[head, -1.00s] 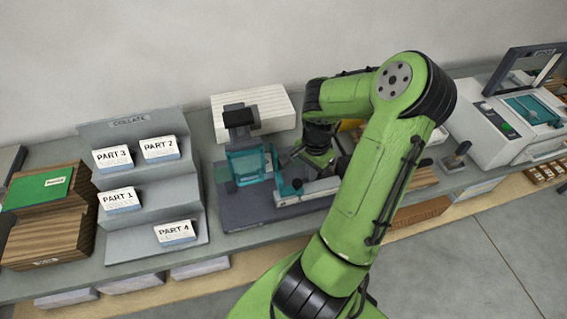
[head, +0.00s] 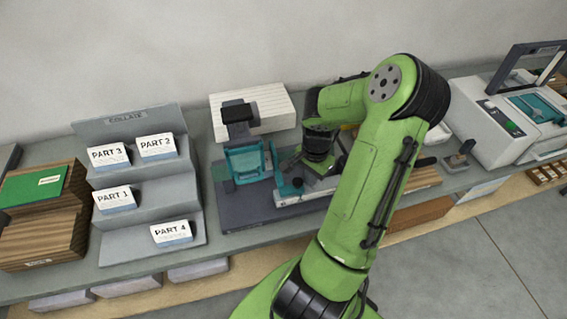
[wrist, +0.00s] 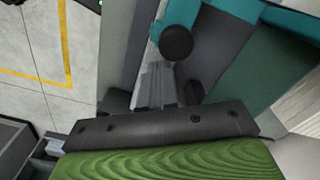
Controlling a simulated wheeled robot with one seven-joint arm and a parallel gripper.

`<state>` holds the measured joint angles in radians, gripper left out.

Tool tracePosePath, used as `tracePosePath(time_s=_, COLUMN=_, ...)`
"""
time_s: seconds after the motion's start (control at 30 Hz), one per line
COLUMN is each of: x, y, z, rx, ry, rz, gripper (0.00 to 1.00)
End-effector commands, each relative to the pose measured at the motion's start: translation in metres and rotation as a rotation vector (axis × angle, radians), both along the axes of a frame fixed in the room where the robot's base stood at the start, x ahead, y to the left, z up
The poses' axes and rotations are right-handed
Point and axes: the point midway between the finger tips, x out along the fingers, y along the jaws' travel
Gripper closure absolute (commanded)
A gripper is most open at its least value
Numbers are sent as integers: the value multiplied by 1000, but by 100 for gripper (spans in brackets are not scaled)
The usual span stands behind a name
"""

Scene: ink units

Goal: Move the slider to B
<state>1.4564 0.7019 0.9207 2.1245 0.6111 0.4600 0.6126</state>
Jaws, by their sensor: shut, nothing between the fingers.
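The slider (head: 287,186) is a teal block with a round black knob, on a pale grey rail (head: 312,193) at the front of the dark-based device. In the wrist view the slider's black knob (wrist: 176,43) and teal body (wrist: 232,10) are just beyond my fingertips. My gripper (wrist: 157,72) is shut and empty, close to the knob; I cannot tell whether it touches. In the head view my gripper (head: 292,163) is just behind the slider, partly hidden by my arm. My arm hides the rail's right end. I cannot read a B mark.
A teal upright frame (head: 248,162) stands left of the slider on the dark base (head: 235,208). The grey collate rack (head: 140,205) with part cards stands further left. A white stack (head: 265,105) is behind. A grey machine (head: 495,130) stands at right.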

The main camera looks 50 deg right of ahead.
Motion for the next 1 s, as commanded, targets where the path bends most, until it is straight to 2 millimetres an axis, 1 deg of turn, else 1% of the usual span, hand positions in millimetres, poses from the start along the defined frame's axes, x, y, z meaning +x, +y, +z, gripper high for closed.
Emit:
tracePosePath(time_s=0.17, x=2, y=3, z=1, rx=0, ry=0, rz=1, gripper=100)
tracePosePath(time_s=1.0, x=19, y=32, z=1, rx=2, ry=0, rz=3, gripper=100)
